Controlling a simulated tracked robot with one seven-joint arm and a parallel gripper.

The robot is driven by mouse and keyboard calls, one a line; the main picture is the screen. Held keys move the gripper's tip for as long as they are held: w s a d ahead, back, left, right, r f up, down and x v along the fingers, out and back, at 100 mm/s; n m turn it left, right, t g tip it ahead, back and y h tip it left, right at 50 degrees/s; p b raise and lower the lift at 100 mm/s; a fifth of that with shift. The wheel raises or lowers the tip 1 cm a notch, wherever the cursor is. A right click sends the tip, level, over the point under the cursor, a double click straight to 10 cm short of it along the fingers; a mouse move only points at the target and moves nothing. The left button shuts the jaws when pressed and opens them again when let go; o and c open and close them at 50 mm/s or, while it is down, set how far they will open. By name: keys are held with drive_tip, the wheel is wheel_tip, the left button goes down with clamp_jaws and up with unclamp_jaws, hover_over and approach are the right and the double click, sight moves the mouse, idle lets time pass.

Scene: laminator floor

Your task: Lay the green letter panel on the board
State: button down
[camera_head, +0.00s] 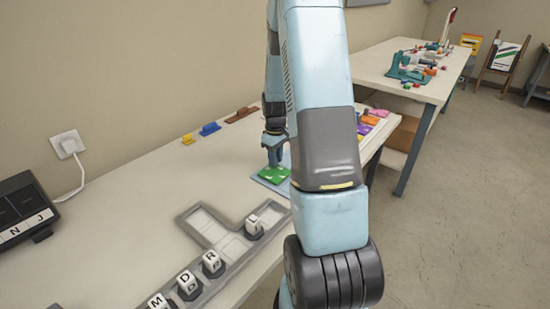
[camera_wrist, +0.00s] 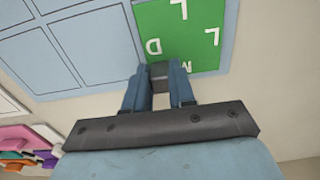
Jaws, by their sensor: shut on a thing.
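The green panel (camera_head: 273,175) carries white letters and is over the light blue board (camera_head: 261,182) on the bench. In the wrist view the green panel (camera_wrist: 185,30) covers an end part of the board (camera_wrist: 90,48), whose outlined cells show to its left. I cannot tell whether the panel touches the board or hangs slightly above it. My gripper (camera_head: 272,157) points down at the panel. In the wrist view my gripper (camera_wrist: 159,80) is shut on a small grey grip at the panel's edge. My arm hides part of the board in the head view.
Several coloured panels (camera_head: 370,120) lie beyond my arm. A grey track (camera_head: 215,232) with lettered blocks (camera_head: 212,263) is nearer on the bench. A dark device (camera_head: 22,210) stands at left. Small coloured pieces (camera_head: 210,128) line the wall side. The bench between is clear.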

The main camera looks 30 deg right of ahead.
drive_tip(key=c, duration=0.9)
unclamp_jaws()
drive_tip(key=shift+f, duration=0.1)
drive_tip(key=shift+c, duration=0.2)
wheel_tip(320, 180, up, 12)
wheel_tip(320, 180, up, 8)
drive_tip(key=t, duration=0.1)
hover_over(267, 176)
drive_tip(key=s+a+r+m+t, duration=0.1)
drive_tip(key=s+a+r, duration=0.3)
drive_tip(key=s, duration=0.3)
drive_tip(key=s+a+r+m+t, duration=0.1)
drive_tip(key=s+a+r+t, duration=0.1)
drive_tip(key=s+a+r, duration=0.2)
drive_tip(key=s+a+r+m+t, duration=0.1)
drive_tip(key=s+a, duration=0.4)
drive_tip(key=s, duration=0.6)
drive_tip(key=shift+r+m+t, duration=0.3)
drive_tip(key=shift+r+m, duration=0.2)
drive_tip(key=shift+r, duration=0.9)
drive_tip(key=shift+s+a, duration=0.1)
